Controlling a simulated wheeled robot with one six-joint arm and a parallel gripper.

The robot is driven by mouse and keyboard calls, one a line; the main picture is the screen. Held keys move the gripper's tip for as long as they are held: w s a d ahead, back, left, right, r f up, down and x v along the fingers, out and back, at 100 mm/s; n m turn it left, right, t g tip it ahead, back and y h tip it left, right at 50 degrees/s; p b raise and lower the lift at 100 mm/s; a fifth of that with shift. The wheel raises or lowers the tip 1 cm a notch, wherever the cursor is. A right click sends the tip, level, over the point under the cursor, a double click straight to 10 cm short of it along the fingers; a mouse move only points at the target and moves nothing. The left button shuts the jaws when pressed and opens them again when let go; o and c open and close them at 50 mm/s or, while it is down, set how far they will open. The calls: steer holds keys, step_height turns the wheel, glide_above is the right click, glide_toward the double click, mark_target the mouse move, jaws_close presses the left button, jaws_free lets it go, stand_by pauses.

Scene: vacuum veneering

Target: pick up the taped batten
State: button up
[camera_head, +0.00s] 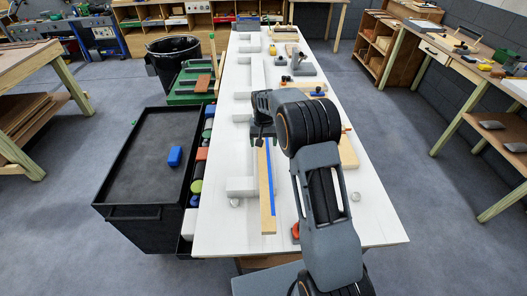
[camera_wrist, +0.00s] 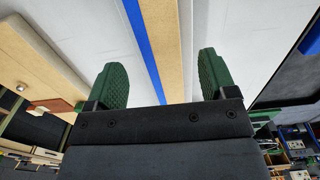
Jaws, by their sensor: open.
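The taped batten (camera_head: 266,205) is a long tan wooden strip with a blue tape stripe along one side. It lies lengthwise on the white bench in the head view. In the wrist view the batten (camera_wrist: 165,45) runs up the picture between the two green finger pads, with space on both sides. My gripper (camera_head: 262,138) is over the far part of the batten in the head view. In the wrist view my gripper (camera_wrist: 162,76) is open and empty. Its height above the batten is hard to tell, and my arm hides part of the bench.
The white bench (camera_head: 375,222) has white blocks (camera_head: 241,187) left of the batten and a wooden board (camera_head: 347,152) to the right. A black cart (camera_head: 135,185) with a blue block (camera_head: 175,156) stands at the left. The bench's front right corner is clear.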

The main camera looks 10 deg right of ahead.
mark_target(263, 149)
steer(key=shift+f+p, duration=0.5)
steer(key=shift+f, duration=1.6)
steer(key=shift+c, duration=0.4)
steer(key=shift+w, duration=0.1)
steer(key=c, duration=1.2)
steer(key=shift+r, duration=0.15)
steer(key=shift+c, duration=0.2)
steer(key=shift+r+b, duration=0.4)
steer(key=shift+r, duration=0.1)
steer(key=w+a+r+p, duration=0.2)
steer(key=w+a+r, duration=0.7)
steer(key=r, duration=0.3)
steer(key=shift+a+p, duration=0.3)
steer(key=shift+a, duration=0.35)
